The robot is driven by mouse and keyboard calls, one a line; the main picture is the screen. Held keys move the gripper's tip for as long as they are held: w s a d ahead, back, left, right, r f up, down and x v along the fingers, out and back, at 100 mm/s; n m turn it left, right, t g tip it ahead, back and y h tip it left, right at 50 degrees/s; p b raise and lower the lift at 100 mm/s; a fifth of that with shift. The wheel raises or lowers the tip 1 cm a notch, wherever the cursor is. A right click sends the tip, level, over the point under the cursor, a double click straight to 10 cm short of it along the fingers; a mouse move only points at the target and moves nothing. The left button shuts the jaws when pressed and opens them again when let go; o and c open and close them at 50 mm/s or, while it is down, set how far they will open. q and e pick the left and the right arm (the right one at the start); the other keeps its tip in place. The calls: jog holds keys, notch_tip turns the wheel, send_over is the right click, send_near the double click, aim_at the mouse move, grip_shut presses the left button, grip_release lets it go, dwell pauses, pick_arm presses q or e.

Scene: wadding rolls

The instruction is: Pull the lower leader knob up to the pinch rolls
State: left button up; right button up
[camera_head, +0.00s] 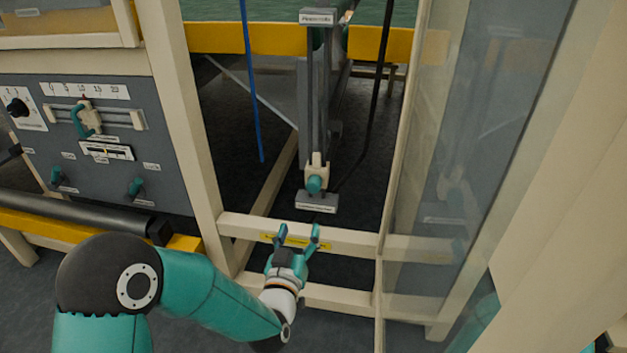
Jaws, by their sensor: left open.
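The lower leader knob (314,185) is a teal knob on a cream slider at the bottom of a grey vertical rail (313,110). A small label plate (316,202) sits just below it. A plate at the top of the rail (316,17) appears to mark the pinch rolls; its lettering is too small to read surely. My left gripper (296,237) is open and empty, below the knob and apart from it, in front of the cream cross rail. My right gripper is not in view.
A cream post (190,130) stands left of the opening and a clear panel (480,150) right of it. The cream cross rail (345,238) runs behind my gripper. A blue hose (249,90) and a black cable (377,90) hang beside the rail. A control panel (95,140) is at left.

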aim_at(312, 189)
pick_arm(q)
jog(key=w+d+b, duration=0.1)
jog(key=w, duration=0.4)
jog(key=w+d+b, duration=0.1)
jog(key=w, duration=0.4)
jog(key=w+d+b, duration=0.1)
jog(key=w, duration=0.5)
grip_shut()
